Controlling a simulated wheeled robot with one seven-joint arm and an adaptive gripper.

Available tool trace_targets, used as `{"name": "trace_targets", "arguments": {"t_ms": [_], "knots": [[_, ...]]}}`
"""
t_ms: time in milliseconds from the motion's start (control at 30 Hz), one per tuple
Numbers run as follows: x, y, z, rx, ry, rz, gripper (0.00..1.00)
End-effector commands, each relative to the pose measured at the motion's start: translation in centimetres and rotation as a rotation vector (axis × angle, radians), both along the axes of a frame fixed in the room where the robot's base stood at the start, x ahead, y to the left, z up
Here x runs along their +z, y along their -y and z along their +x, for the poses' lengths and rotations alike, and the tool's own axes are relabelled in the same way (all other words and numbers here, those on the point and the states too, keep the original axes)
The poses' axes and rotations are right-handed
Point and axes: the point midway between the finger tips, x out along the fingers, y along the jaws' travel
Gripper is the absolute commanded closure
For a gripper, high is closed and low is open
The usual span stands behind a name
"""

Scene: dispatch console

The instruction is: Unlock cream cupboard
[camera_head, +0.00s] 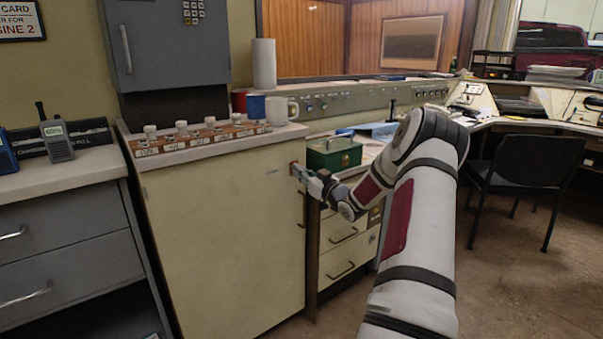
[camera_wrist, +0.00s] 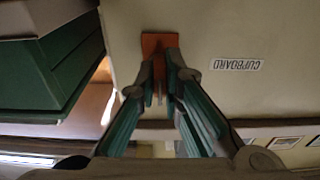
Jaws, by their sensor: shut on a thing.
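The cream cupboard (camera_head: 225,225) stands left of my arm, its door closed. In the wrist view, its cream door face (camera_wrist: 225,95) bears a label (camera_wrist: 235,63) reading CUPBOARD, upside down. A small orange-brown piece (camera_wrist: 159,43) shows against the door beside the label; I cannot tell whether it is a key's head or a lock plate. My gripper (camera_wrist: 163,85) is shut on it, fingers narrowed around its near end. The fingers hide the contact and any keyhole. In the head view, my gripper (camera_head: 303,172) is at the door's upper right edge.
A green metal box (camera_head: 335,154) sits on the desk right of my gripper, above cream drawers (camera_head: 345,265). Mugs (camera_head: 281,110) and a rack of stamps (camera_head: 205,135) stand on the cupboard top. A black chair (camera_head: 525,170) is at right; open floor (camera_head: 510,280) lies before it.

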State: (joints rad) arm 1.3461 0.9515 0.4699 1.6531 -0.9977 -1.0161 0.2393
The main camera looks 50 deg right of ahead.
Motion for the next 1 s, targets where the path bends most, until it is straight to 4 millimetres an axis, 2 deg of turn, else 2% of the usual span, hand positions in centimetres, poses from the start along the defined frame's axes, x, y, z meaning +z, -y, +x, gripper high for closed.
{"name": "trace_targets", "arguments": {"t_ms": [167, 633, 1000], "knots": [[0.07, -0.01, 0.01, 0.0, 0.005, 0.021, 1.0], [0.13, -0.09, 0.25, 0.0, 0.061, 0.252, 1.0], [0.07, -0.12, 0.36, 0.001, 0.067, 0.273, 1.0]]}}
